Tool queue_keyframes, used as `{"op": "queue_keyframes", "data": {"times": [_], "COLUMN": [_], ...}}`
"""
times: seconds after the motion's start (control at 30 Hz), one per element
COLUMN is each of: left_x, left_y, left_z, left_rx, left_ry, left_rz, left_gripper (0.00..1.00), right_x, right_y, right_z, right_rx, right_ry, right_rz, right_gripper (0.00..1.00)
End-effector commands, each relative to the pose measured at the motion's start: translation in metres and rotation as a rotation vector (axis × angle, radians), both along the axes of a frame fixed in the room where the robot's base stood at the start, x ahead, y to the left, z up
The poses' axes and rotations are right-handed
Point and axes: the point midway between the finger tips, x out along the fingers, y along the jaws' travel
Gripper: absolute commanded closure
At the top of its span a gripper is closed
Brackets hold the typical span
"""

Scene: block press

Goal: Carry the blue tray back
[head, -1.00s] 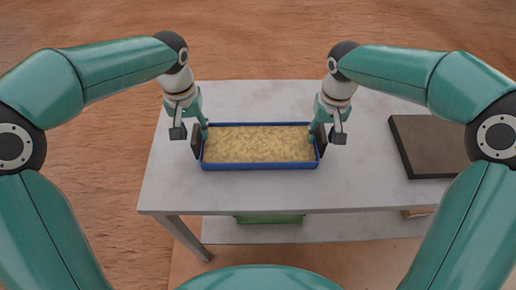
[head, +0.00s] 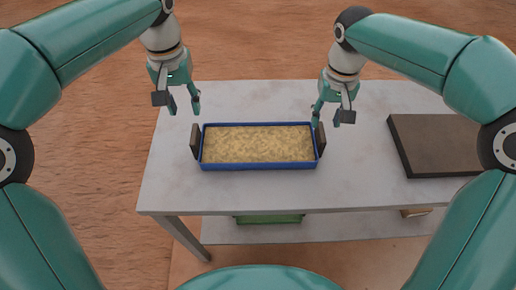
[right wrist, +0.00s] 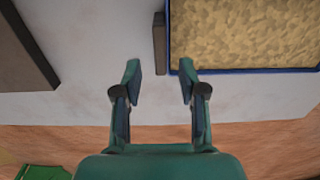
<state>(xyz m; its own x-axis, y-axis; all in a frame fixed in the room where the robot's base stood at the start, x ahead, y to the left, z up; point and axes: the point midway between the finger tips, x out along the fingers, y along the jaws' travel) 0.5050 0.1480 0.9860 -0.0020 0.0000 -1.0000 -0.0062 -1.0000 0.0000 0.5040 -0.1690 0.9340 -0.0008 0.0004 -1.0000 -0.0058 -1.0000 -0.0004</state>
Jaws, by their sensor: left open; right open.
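The blue tray (head: 258,166), filled with a yellowish grainy material, sits flat on the grey table (head: 240,190). It has a dark upright handle at each end, the left handle (head: 195,141) and the right handle (head: 321,138). My left gripper (head: 183,108) is open and empty, above and behind the left handle. My right gripper (head: 330,118) is open and empty, above the right handle. In the right wrist view the right gripper (right wrist: 158,75) has its fingers spread, with the right handle (right wrist: 160,44) and the tray's blue rim (right wrist: 245,70) beyond them.
A dark flat slab (head: 435,148) lies on the table to the right of the tray, with bare tabletop between. A green object (head: 268,218) is on a lower shelf under the table. The tabletop in front of and behind the tray is clear.

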Motion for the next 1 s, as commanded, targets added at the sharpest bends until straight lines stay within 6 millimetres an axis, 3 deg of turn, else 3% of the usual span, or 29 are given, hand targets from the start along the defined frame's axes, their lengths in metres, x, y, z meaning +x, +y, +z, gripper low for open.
{"op": "queue_keyframes", "data": {"times": [0.1,0.33,1.0], "left_x": [0.0,0.0,0.0], "left_y": [0.0,0.0,0.0], "left_z": [0.0,0.0,0.0], "left_rx": [0.0,0.0,0.0], "left_ry": [0.0,0.0,0.0], "left_rz": [0.0,0.0,0.0], "left_gripper": [0.59,0.59,0.59], "right_x": [0.001,0.001,0.0], "right_y": [0.0,0.0,0.0], "right_z": [0.025,0.051,0.055], "right_rx": [0.001,0.0,0.0], "right_ry": [-0.005,-0.002,0.0], "right_rz": [-0.001,0.0,-0.001], "right_gripper": [0.59,0.59,0.59]}}
